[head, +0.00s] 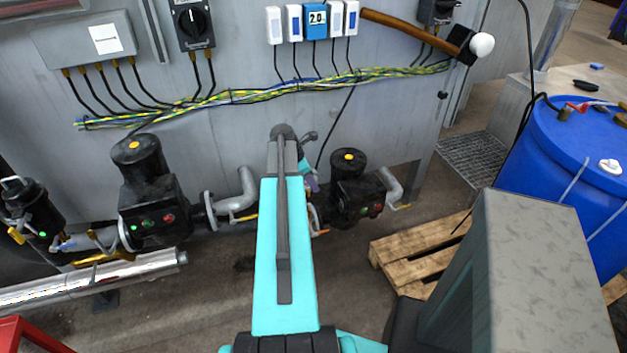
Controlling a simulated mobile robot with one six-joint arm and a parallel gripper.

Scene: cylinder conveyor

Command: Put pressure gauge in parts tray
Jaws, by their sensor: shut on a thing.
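I cannot pick out the pressure gauge or the parts tray in the head view. My turquoise arm reaches forward through the middle of the picture toward the grey panel wall. Small turquoise and purple-grey parts show just past its right side, seemingly at my wrist. My gripper's fingers are hidden behind the arm, and so is anything between them.
Black pumps stand left (150,190) and right (352,190) of my arm, with pipes between. Cables run along the panel wall (400,110). At right are a wooden pallet (415,250) and a blue drum (560,150). A red edge (30,332) shows lower left.

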